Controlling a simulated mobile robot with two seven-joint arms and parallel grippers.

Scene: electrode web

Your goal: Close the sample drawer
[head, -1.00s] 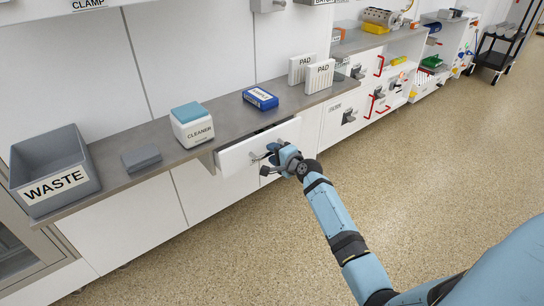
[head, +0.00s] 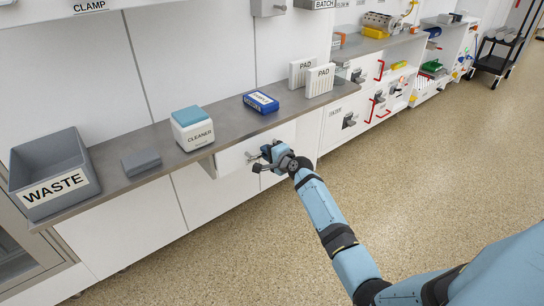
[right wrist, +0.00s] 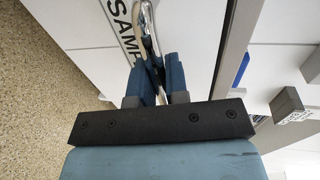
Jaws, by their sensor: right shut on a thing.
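The sample drawer (head: 232,158) is a white front under the grey counter, and it stands out a little from the cabinet face at its left side. My right gripper (head: 266,157) is at the drawer's front. In the right wrist view its blue fingers (right wrist: 158,80) are shut on the metal drawer handle (right wrist: 149,35). Part of a "SAMP..." label (right wrist: 127,25) shows beside the handle there. The gripper hides part of the drawer front in the head view. My left gripper is not in view.
On the counter (head: 225,128) stand a grey waste bin (head: 50,172), a grey block (head: 141,163), a cleaner box (head: 193,128), a blue labelled box (head: 261,102) and two pad boxes (head: 312,76). The floor in front is clear.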

